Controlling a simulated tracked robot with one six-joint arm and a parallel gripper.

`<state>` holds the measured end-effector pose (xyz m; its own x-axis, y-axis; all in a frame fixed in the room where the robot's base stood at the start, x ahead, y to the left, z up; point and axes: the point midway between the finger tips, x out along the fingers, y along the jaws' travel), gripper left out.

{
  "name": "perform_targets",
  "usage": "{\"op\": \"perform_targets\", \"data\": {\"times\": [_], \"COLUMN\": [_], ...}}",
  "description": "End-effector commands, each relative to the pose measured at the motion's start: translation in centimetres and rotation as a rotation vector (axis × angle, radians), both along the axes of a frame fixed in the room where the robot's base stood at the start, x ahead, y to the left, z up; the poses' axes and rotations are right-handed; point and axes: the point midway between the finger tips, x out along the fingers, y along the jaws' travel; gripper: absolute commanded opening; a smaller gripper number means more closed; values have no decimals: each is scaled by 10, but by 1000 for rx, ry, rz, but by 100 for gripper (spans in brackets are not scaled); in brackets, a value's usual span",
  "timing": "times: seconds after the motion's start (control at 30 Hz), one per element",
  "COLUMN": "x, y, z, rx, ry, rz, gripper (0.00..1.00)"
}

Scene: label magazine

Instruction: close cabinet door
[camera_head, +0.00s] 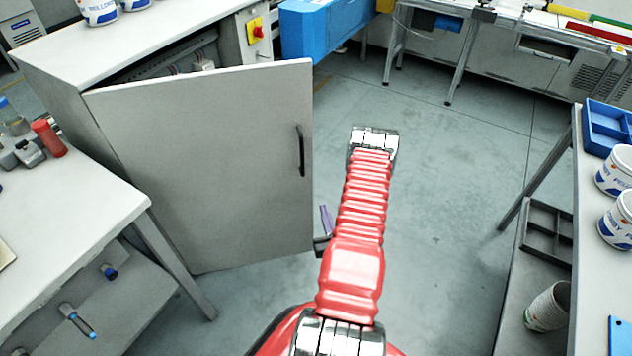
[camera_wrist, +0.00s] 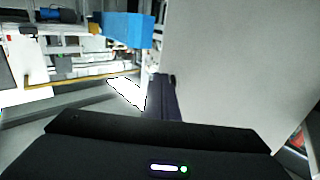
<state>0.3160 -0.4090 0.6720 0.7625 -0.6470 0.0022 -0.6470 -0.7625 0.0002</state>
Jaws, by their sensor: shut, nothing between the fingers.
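The cabinet door (camera_head: 215,175) is a light grey panel standing ajar from the grey cabinet (camera_head: 75,110), with a gap along the top. Its black handle (camera_head: 300,150) is near its right edge. In the wrist view the door (camera_wrist: 240,65) fills the right side as a pale panel. My gripper (camera_wrist: 162,80) is shut and empty, its dark fingers beside the door's left edge; I cannot tell if they touch. In the head view my red arm hides most of the gripper, near the door's lower right edge.
A grey table (camera_head: 70,210) stands close in front of the cabinet at left. A bench (camera_head: 600,270) with tubs and a blue tray (camera_head: 610,130) stands at right. A blue box (camera_head: 325,28) is behind the cabinet. The grey floor between is clear.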

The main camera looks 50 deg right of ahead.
Motion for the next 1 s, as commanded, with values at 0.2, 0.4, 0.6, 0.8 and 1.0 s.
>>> {"op": "perform_targets", "data": {"times": [0.2, 0.4, 0.6, 0.8, 1.0], "x": [2, 15, 37, 61, 84], "y": [-2, -12, -31, -51, -71], "z": [0, 0, 0, 1, 0], "rx": [0, -2, -2, -1, -1], "ry": [1, 1, 1, 0, 0], "rz": [0, 2, 1, 1, 1], "gripper": [0, 0, 0, 0, 0]}}
